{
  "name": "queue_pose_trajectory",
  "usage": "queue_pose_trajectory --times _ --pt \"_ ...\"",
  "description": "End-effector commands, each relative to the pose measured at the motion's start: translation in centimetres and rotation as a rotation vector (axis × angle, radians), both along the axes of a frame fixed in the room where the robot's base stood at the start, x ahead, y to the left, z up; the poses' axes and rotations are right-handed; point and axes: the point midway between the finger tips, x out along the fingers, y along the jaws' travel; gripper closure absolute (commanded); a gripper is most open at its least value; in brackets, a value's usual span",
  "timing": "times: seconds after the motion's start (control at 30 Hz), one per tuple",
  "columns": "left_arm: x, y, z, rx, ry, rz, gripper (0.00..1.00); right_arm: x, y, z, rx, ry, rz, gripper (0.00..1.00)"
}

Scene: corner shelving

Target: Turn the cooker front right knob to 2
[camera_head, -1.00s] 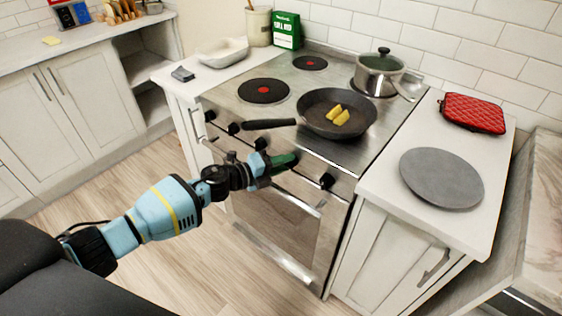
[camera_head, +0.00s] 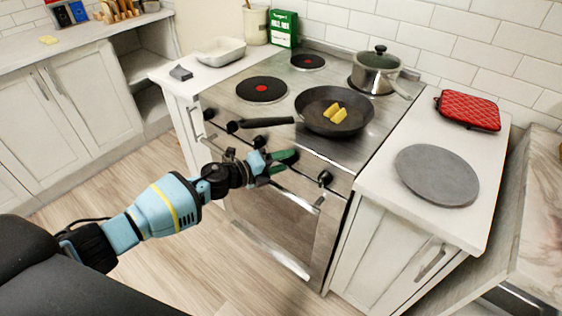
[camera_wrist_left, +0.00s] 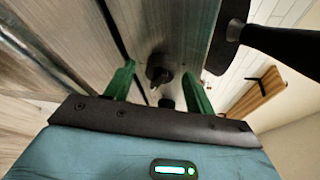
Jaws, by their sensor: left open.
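The cooker (camera_head: 270,205) has a row of black knobs along its front panel. The rightmost knob (camera_head: 325,178) stands clear to the right of my left gripper (camera_head: 287,162). Another knob (camera_head: 260,141) shows just left of the gripper. My left gripper is open, its green fingers spread in front of the panel, with nothing held. In the left wrist view, a dark knob (camera_wrist_left: 160,70) lies ahead between the two fingers (camera_wrist_left: 158,84), with no clear contact. The knob markings are too small to read. My right gripper is out of view.
A frying pan (camera_head: 346,119) with yellow pieces sits on the cooktop, its handle (camera_head: 266,123) reaching left above the knobs. A lidded pot (camera_head: 376,72) stands behind it. The oven handle (camera_head: 300,198) juts out below the gripper. A grey round board (camera_head: 436,176) lies on the right counter.

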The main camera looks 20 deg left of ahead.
Motion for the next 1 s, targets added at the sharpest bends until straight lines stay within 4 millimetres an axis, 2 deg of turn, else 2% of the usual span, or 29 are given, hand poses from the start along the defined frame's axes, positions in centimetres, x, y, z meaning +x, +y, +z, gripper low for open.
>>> queue_pose_trajectory --times 0.27,0.5,0.7,1.0 --pt "-0.8 0.8 0.2 0.001 -0.001 0.001 0.45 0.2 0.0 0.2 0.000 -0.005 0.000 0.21" --pt "-3.7 3.2 0.9 0.002 -0.001 0.000 0.45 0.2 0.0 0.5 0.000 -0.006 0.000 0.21" --pt "-5.5 4.6 1.2 0.000 0.001 0.000 0.45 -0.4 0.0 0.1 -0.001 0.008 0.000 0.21" --pt "-5.9 4.9 1.4 0.000 0.000 0.000 0.45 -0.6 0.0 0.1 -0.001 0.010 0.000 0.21"
